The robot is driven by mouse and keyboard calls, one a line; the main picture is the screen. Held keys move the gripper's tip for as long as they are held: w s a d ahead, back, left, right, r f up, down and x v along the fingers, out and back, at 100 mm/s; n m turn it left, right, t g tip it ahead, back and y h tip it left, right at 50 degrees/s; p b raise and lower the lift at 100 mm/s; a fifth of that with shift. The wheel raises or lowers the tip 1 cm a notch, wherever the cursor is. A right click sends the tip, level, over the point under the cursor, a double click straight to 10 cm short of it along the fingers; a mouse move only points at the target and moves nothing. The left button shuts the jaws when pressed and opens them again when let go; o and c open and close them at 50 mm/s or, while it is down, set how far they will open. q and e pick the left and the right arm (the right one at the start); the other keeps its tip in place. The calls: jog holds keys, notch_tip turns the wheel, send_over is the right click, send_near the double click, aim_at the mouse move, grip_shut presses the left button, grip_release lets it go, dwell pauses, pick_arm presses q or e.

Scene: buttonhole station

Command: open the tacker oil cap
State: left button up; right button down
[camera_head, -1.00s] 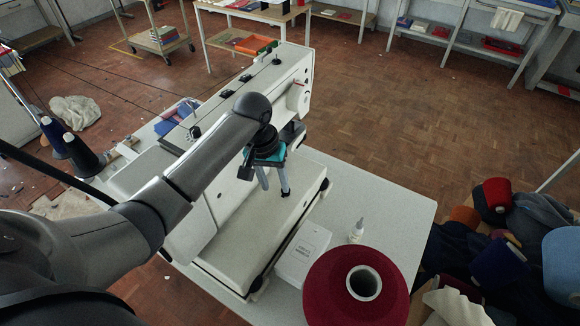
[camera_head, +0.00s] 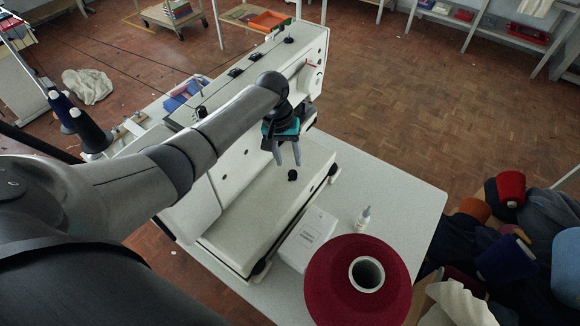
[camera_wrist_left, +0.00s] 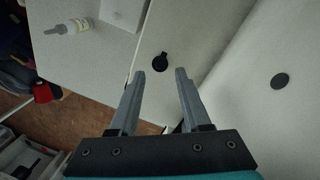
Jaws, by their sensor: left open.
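The tacker (camera_head: 258,219) is a white sewing machine on a pale table. Its oil cap (camera_head: 292,175) is a small black round piece on the flat top of the bed, near the right edge. In the left wrist view the oil cap (camera_wrist_left: 160,62) is dark, with a small tab, and seems seated. My left gripper (camera_head: 288,164) points down over the bed with grey fingers apart and empty. In the left wrist view the cap lies just beyond and between the fingertips (camera_wrist_left: 160,73), not held; contact is not visible. My right gripper is not in view.
A dark red yarn cone (camera_head: 333,278), a white box (camera_head: 306,238) and a small bottle (camera_head: 364,217) stand right of the bed. A flat black disc (camera_wrist_left: 280,80) sits on another white surface. Dark cones (camera_head: 90,131) stand at left.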

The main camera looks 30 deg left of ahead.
aim_at(291, 172)
pick_arm(q)
jog(key=shift+w+d+f+b, duration=0.1)
jog(key=shift+d+f+b, duration=0.05)
jog(key=shift+f, duration=0.85)
jog(key=shift+w+d+f+b, duration=0.1)
jog(key=shift+f+b, duration=0.05)
jog(key=shift+f, duration=0.8)
grip_shut()
jog(key=shift+s, duration=0.1)
